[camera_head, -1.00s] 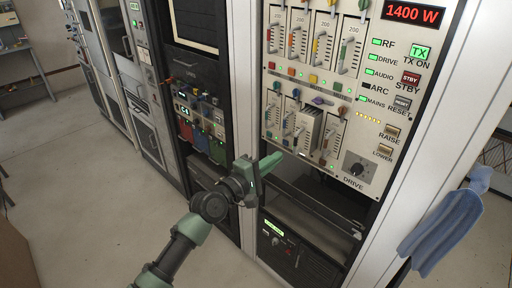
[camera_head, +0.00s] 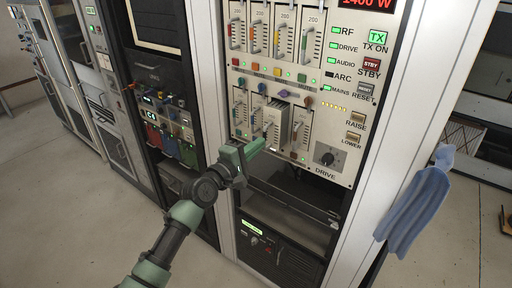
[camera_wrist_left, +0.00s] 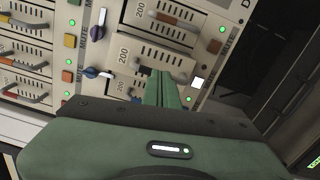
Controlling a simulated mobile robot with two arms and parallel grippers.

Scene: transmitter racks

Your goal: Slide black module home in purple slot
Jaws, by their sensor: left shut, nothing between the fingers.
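One module (camera_head: 276,122) in the lower row of the right rack stands out from the panel, below a purple knob (camera_head: 283,94). Its pale side and slotted front show; its handle is partly behind my fingers. In the left wrist view the module (camera_wrist_left: 124,58) bears the mark 200, with a dark handle beside my fingertips. My left gripper (camera_head: 256,147) is shut and empty, its fingers pointing at the lower front of this module. The left gripper also shows in the wrist view (camera_wrist_left: 170,85); whether it touches the module I cannot tell. My right gripper is out of view.
Neighbouring modules with handles (camera_head: 300,130) sit close on both sides. Below the panel is an open dark bay (camera_head: 290,190). A blue cloth (camera_head: 418,205) hangs on the rack's right side.

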